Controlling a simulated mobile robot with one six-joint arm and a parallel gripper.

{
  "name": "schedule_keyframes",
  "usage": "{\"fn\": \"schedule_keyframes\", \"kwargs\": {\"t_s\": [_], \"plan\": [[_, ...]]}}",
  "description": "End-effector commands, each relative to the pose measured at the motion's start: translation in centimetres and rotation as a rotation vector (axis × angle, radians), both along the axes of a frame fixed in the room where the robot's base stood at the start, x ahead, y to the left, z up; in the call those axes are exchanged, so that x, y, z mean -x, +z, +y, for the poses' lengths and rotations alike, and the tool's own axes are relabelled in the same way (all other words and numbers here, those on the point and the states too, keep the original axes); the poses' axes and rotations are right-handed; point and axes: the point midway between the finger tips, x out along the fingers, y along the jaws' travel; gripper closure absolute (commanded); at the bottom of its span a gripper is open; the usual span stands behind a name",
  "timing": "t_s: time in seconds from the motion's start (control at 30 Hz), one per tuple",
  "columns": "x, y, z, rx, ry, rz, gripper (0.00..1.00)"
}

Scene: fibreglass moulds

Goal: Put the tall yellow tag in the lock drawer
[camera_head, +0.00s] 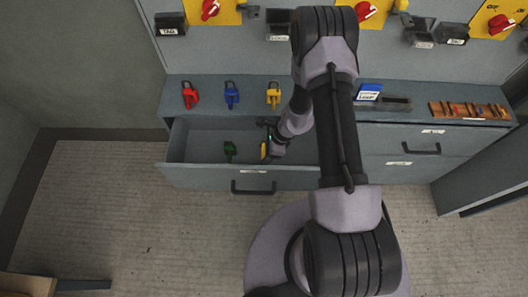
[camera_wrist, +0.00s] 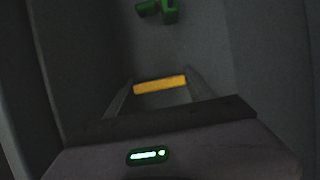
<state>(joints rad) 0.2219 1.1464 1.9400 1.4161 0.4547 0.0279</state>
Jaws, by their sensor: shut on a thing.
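My gripper (camera_wrist: 158,88) is shut on the tall yellow tag (camera_wrist: 160,84), which shows as a yellow bar between the fingertips in the wrist view. In the head view the yellow tag (camera_head: 264,150) is a small upright strip at my gripper (camera_head: 267,142). The lock drawer (camera_head: 236,168) is pulled open below the counter. My gripper and the tag are over or inside the drawer's middle; I cannot tell whether the tag touches the floor of it. A green padlock (camera_head: 230,149) lies in the drawer, left of the tag, and also shows in the wrist view (camera_wrist: 167,12).
Red (camera_head: 190,96), blue (camera_head: 232,95) and yellow (camera_head: 273,95) padlocks lie on the counter (camera_head: 212,108) behind the drawer. The drawer's left part is clear.

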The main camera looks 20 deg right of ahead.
Motion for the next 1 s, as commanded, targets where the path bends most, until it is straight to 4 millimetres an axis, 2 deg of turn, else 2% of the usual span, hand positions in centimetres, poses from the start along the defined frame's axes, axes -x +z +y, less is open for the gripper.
{"fn": "schedule_keyframes", "kwargs": {"t_s": [0.03, 0.13, 0.47, 0.57, 0.7, 0.8, 0.9, 1.0], "plan": [[0.0, -0.1, 0.0, 0.0, 0.0, 0.0, 0.33], [0.0, -0.1, 0.0, 0.0, 0.0, 0.0, 0.15], [0.0, 0.3, 0.0, 0.0, 0.0, -0.001, 0.15], [0.1, 2.5, -0.7, 0.0, -0.002, -0.001, 0.15], [0.6, 6.6, -2.2, 0.001, -0.002, -0.002, 0.15], [1.0, 9.0, -3.2, 0.001, -0.001, -0.002, 0.15], [1.2, 10.6, -3.9, 0.0, -0.002, -0.001, 0.15], [1.4, 11.3, -4.3, 0.0, -0.001, 0.0, 0.15]]}}
